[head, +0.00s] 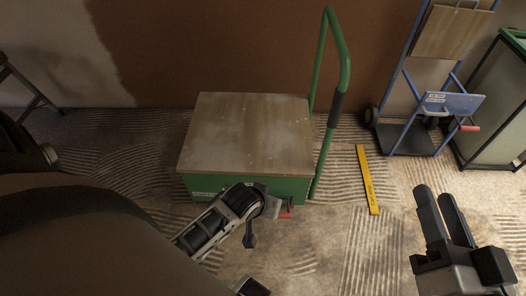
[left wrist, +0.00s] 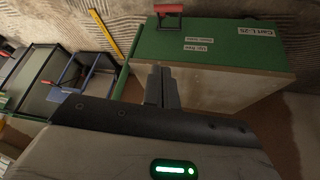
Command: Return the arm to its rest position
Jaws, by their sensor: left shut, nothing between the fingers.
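My left arm (head: 205,228) reaches in from the lower left in the head view, its wrist in front of the green cart (head: 300,188). Its fingers are not clearly made out there. In the left wrist view my left gripper (left wrist: 161,86) is shut and empty, with its fingers seen against the cart's wooden top (left wrist: 215,82). My right gripper (head: 436,193) is at the lower right in the head view, over the floor. Its two fingers lie close together with nothing seen between them. I cannot tell whether they are shut.
The cart has a tall green handle (head: 345,68) and a red part (head: 287,214) at its front. A yellow level (head: 367,180) lies on the ridged floor to its right. A blue hand truck (head: 408,138) and a green-framed crate (head: 495,105) stand at the back right.

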